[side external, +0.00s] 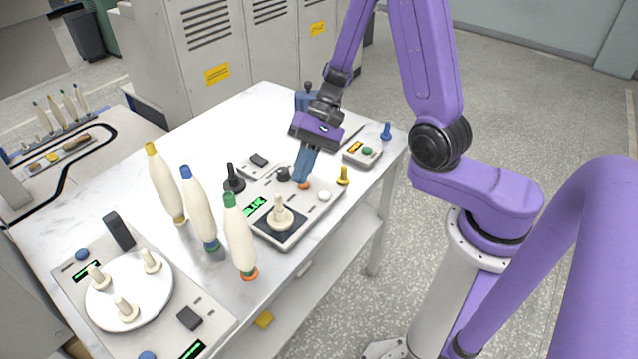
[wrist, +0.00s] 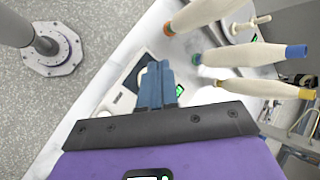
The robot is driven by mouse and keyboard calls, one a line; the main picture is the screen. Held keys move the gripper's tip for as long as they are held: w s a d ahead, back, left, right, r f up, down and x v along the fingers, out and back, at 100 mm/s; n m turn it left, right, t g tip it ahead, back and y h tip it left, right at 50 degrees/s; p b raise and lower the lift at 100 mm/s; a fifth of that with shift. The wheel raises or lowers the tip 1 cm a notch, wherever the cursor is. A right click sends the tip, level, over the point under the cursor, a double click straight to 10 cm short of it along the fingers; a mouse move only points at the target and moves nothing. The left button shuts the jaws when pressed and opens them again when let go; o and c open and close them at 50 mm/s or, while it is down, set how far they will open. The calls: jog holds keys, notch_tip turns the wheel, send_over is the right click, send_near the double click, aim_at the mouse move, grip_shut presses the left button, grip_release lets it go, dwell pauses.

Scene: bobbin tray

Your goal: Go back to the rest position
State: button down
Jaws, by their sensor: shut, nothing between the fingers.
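My gripper (side external: 302,180) is shut and empty, its blue fingers pointing down over the control box (side external: 290,245) on the white table. The fingertips are close to an orange button (side external: 305,186) on that box; I cannot tell whether they touch it. In the wrist view the closed fingers (wrist: 158,68) point away from the camera toward the box, and hide part of it. The box has a green lit display (side external: 255,207) and a pale peg (side external: 280,212) on a dark square.
Three wound bobbins with yellow (side external: 167,185), blue (side external: 200,210) and green (side external: 240,238) tops stand left of the box. A round turntable (side external: 130,290) with pale pegs is at front left. A small button box (side external: 362,152) and yellow peg (side external: 343,176) stand to the right. Lockers stand behind.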

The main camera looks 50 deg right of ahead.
jog(key=s+d+r+n+h, duration=0.1)
jog(key=s+r+n+h, duration=0.2)
jog(key=s+n, duration=0.6)
jog(key=s+d+r+n+h, duration=0.2)
jog(key=s+r+n+h, duration=0.2)
jog(key=s+n, duration=0.6)
jog(key=shift+s+r+t+h, duration=0.3)
jog(key=shift+r, duration=0.3)
dwell(1.3)
